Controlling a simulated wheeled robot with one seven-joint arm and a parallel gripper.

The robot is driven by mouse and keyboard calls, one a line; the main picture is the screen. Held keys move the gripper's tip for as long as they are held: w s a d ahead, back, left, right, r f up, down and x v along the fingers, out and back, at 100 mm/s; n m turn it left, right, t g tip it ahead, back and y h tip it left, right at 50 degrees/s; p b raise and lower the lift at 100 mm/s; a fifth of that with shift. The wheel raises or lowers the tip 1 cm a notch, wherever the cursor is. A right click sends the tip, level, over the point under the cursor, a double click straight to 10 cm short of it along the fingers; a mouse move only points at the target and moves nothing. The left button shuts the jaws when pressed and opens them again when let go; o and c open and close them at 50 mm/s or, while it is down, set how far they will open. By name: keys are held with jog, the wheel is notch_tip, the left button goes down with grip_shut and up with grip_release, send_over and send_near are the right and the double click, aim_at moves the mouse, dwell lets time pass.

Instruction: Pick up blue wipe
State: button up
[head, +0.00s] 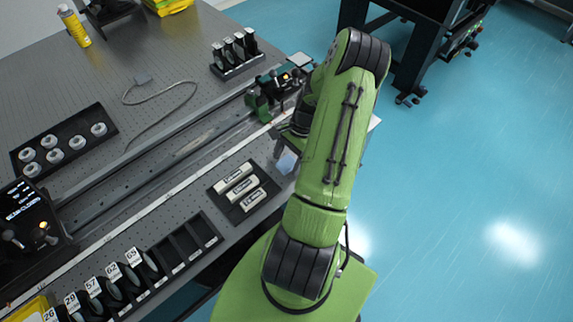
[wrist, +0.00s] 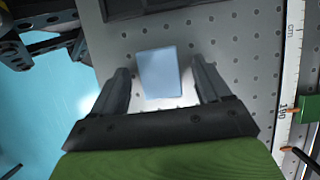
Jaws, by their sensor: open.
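The blue wipe (wrist: 160,73) is a small pale blue square lying flat on the perforated tabletop in the wrist view. My gripper (wrist: 160,82) is open, with one finger on each side of the wipe and clear space between. I cannot tell how high the fingertips are above the table. In the head view the wipe (head: 287,163) shows near the table's right edge, just left of my green arm. My arm hides much of the gripper there.
A rail with a ruler (wrist: 291,75) runs along the table. A dark tray with white labelled blocks (head: 243,191) lies left of the wipe. A green-based rail mount (head: 270,95) stands behind. The table edge and blue floor (head: 470,190) are at right.

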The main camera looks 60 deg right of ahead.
aim_at(288, 162)
jog(key=c, duration=1.1)
jog(key=shift+r, duration=0.15)
notch_tip(288, 162, up, 10)
jog(key=shift+f+p, duration=0.1)
jog(key=shift+p, duration=0.85)
